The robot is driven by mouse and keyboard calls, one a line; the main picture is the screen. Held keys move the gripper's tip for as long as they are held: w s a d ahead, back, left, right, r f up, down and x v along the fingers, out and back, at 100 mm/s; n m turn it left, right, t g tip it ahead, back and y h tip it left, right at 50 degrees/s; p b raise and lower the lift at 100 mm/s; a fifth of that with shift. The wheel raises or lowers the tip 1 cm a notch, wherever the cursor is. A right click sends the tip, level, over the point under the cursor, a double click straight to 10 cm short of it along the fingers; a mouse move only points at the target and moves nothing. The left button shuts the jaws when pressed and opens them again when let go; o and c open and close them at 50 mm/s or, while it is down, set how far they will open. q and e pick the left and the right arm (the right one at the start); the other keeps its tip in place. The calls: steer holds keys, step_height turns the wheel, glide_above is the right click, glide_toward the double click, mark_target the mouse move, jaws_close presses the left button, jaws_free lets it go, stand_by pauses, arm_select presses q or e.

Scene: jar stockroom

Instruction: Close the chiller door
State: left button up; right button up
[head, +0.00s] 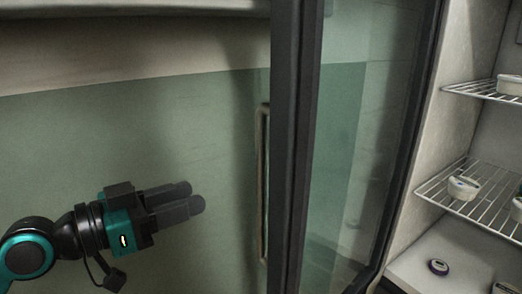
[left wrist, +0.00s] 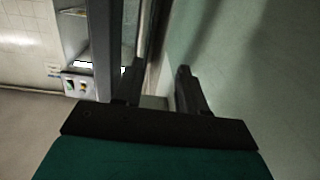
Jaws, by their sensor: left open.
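The chiller door (head: 290,150) stands open in the head view, a dark-framed glass panel with a long vertical handle (head: 263,185) on its left side. The chiller's lit interior (head: 455,120) shows to the right of the door. My left gripper (head: 195,198) is left of the handle, apart from it, with its fingers pointing right toward the door. It is open and empty. In the left wrist view the two fingers (left wrist: 158,80) are spread, with a dark upright frame beyond them. My right gripper is not in view.
Wire shelves (head: 465,190) inside the chiller hold a few white containers (head: 463,187). A small dark-lidded jar (head: 438,266) sits on the chiller floor. A green and cream wall (head: 120,130) lies behind my left arm. A small panel with buttons (left wrist: 77,85) shows in the left wrist view.

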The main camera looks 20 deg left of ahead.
arm_select(q)
step_height(320, 180, up, 4)
steer(key=s+d+m+h, duration=0.1)
steer(key=d+h, duration=0.1)
steer(key=p+x, duration=0.3)
steer(key=x, duration=0.9)
steer(key=shift+w+d+f+g+p, duration=0.2)
steer(key=shift+f+g+p, duration=0.1)
steer(key=shift+f, duration=0.05)
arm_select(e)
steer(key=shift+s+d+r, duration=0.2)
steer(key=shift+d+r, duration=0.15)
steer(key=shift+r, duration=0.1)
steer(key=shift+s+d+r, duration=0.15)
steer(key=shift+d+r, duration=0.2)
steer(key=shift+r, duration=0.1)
arm_select(q)
jaws_close()
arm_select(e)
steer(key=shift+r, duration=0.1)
